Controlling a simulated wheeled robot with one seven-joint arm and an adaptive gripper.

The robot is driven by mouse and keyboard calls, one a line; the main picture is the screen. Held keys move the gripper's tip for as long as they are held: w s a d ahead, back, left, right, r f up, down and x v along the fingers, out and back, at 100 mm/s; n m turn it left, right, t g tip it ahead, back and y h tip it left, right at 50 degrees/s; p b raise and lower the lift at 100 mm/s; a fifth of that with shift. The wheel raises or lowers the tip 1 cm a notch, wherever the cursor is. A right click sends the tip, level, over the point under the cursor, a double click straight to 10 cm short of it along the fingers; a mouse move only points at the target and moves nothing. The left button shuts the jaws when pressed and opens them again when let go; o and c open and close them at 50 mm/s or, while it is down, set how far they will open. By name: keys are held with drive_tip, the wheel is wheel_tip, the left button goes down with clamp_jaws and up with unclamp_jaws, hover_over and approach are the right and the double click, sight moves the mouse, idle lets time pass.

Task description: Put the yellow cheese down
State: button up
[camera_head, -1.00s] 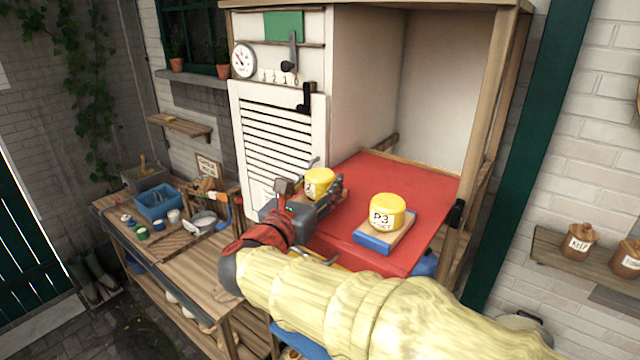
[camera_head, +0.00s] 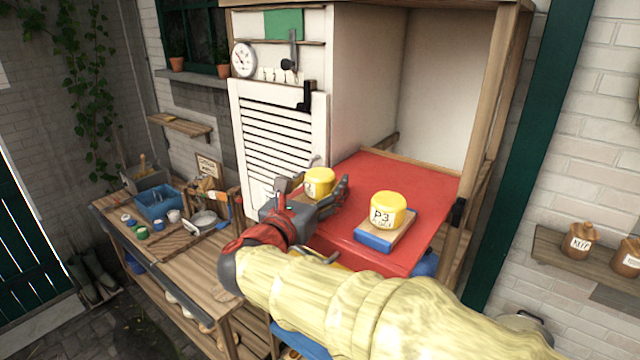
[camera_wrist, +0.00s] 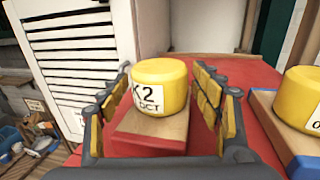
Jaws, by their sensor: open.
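The yellow cheese (camera_head: 319,183) is a short round block with a white label, partly hidden by my gripper in the head view. In the wrist view the same cheese (camera_wrist: 160,86), labelled K2, sits on a wooden board (camera_wrist: 150,134) on the red shelf. My gripper (camera_wrist: 165,100) is open, with one finger on each side of the cheese and a visible gap on both sides. My gripper also shows in the head view (camera_head: 318,196) at the left part of the red shelf.
A second yellow cheese (camera_head: 388,210), labelled P3, sits on a blue-ended board (camera_head: 376,241) to the right. The red shelf (camera_head: 415,190) is bare behind them. A white slatted door (camera_head: 275,135) stands at the left. A wooden workbench (camera_head: 185,255) holds a blue bin and jars.

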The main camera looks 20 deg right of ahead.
drive_tip(key=shift+r+p, duration=0.3)
drive_tip(key=b+v, duration=0.4)
drive_tip(key=v, duration=0.8)
drive_tip(key=w+a+r+n+t+y, duration=0.45)
drive_tip(key=n+y, duration=0.55)
drive_tip(key=n, duration=0.7)
drive_tip(key=s+d+f+n+g+y, duration=0.2)
drive_tip(key=s+f+n+g, duration=0.2)
drive_tip(key=s+f+n, duration=0.45)
drive_tip(key=s+d+f+n+g+y, duration=0.1)
drive_tip(key=s+f+n+g+y, duration=0.3)
drive_tip(key=f+n, duration=0.7)
drive_tip(key=s+d+f+n+g+h, duration=0.2)
drive_tip(key=s+d+f+n, duration=0.1)
drive_tip(key=s, duration=0.3)
drive_tip(key=s+d+f+n+g+h, duration=0.2)
drive_tip(key=s+d+f+n, duration=0.2)
drive_tip(key=s+d, duration=0.2)
drive_tip(key=shift+s+d+g, duration=0.15)
drive_tip(key=shift+s+g, duration=0.2)
drive_tip(key=shift+s, duration=0.1)
drive_tip(key=shift+f+n, duration=0.15)
drive_tip(key=shift+n, duration=0.1)
